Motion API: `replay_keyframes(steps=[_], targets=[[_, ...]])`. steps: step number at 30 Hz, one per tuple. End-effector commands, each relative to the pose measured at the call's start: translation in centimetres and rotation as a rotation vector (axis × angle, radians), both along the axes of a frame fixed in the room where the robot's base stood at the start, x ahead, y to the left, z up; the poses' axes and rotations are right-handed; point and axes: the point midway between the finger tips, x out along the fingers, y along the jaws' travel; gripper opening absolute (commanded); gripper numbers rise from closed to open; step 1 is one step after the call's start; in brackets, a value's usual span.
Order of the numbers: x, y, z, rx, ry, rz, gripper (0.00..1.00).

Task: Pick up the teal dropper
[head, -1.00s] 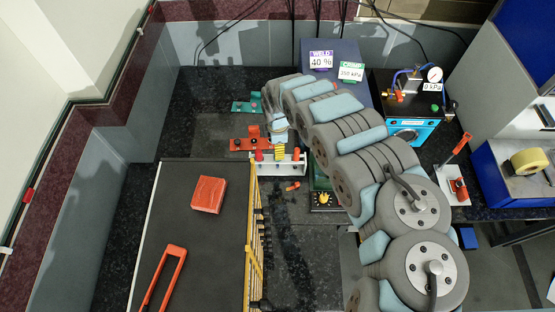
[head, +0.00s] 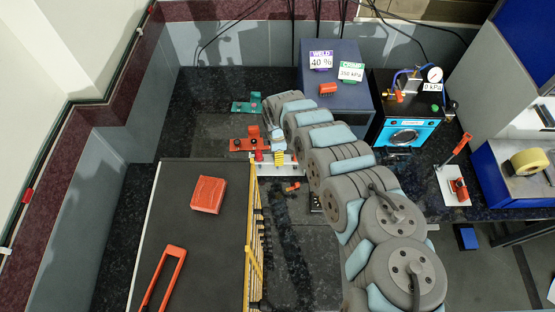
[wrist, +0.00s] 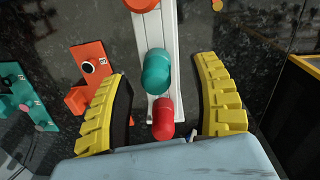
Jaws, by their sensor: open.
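The teal dropper (wrist: 156,72) shows its rounded bulb in the wrist view, standing in a white rack (wrist: 164,101). A red dropper (wrist: 163,116) stands in the same rack, nearer my palm. My gripper (wrist: 164,74) is open, with one yellow ridged finger on each side of the teal bulb. A gap shows on both sides, and the teal dropper's lower part is hidden. In the head view my gripper (head: 279,158) is over the white rack (head: 290,167). I cannot make out the teal dropper there.
An orange block fixture (wrist: 95,88) and a teal plate (wrist: 22,100) lie left of the rack. An orange piece (wrist: 141,4) is at its far end. A dark tray (head: 190,250) with a yellow edge stands left of my arm. A blue-grey box (head: 345,92) stands behind.

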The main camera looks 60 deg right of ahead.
Motion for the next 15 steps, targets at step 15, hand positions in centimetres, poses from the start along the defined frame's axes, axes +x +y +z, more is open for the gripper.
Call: replay_keyframes(steps=[15], targets=[[0.1, -0.2, -2.8, -0.002, 0.000, -0.001, 0.63]])
